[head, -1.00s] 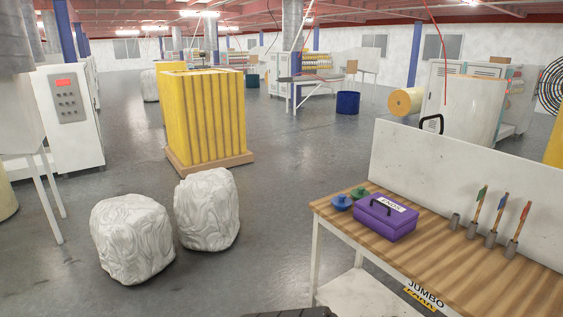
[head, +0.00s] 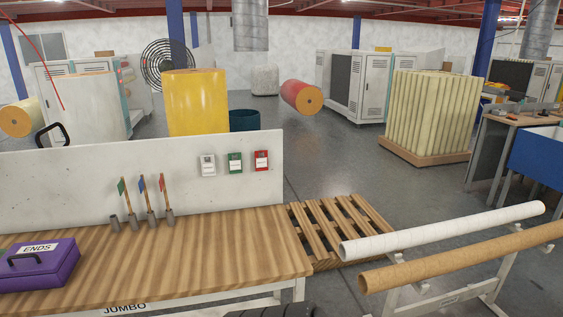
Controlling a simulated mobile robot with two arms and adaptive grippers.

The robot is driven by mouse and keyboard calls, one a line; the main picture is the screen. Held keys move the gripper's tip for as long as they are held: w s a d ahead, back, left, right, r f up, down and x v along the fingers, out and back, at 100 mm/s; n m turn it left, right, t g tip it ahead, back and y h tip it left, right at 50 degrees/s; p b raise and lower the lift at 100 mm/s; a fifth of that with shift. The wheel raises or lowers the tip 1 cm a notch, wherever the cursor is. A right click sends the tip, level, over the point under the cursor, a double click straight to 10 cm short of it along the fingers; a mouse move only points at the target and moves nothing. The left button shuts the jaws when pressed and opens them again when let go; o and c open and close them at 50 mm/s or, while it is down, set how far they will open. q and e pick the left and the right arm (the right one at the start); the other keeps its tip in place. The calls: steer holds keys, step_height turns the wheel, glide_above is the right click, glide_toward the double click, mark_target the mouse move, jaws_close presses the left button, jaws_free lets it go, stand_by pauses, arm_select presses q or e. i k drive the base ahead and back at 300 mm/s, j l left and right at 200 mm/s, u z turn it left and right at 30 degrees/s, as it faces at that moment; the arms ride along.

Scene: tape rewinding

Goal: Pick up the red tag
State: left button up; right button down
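A red tag (head: 261,160) hangs on the upright white panel (head: 90,185) behind the wooden workbench (head: 215,245), near the panel's right end. It is the rightmost of three tags, beside a green tag (head: 235,162) and a white tag (head: 208,165). A small stick with a red tip (head: 163,184) stands in a grey holder on the bench, next to sticks with a blue tip (head: 142,186) and a green tip (head: 121,187). Neither of my grippers shows in the head view.
A purple box labelled ENDS (head: 40,268) sits at the bench's left. A wooden pallet (head: 335,235) lies right of the bench. A white roll (head: 440,233) and a brown roll (head: 460,257) rest on a rack farther right. Open grey floor (head: 340,165) lies behind.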

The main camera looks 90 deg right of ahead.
mark_target(262, 163)
steer(key=z, duration=2.65)
